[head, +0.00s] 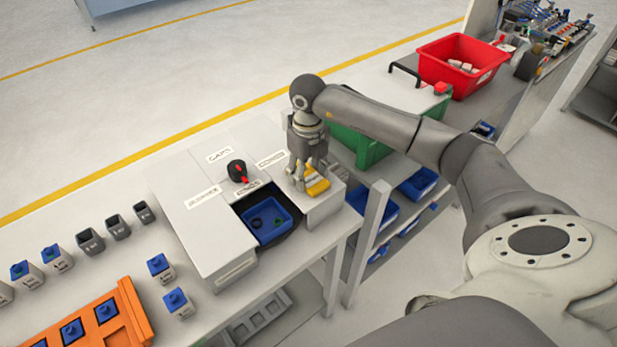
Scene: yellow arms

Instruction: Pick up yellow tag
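My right gripper (307,183) points down over the right part of the white and grey station on the bench. A small yellow piece (318,187), which looks like the yellow tag, shows right at its fingertips. The fingers and the yellow piece overlap in the picture, so I cannot tell whether they are shut on it or only beside it. My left gripper is not in view.
The station has white labels, a black knob with red (238,171) and a blue bin (267,220) in a recess. A green crate (360,145) and a red bin (459,65) stand behind. An orange tray (130,310) and several small cups stand left.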

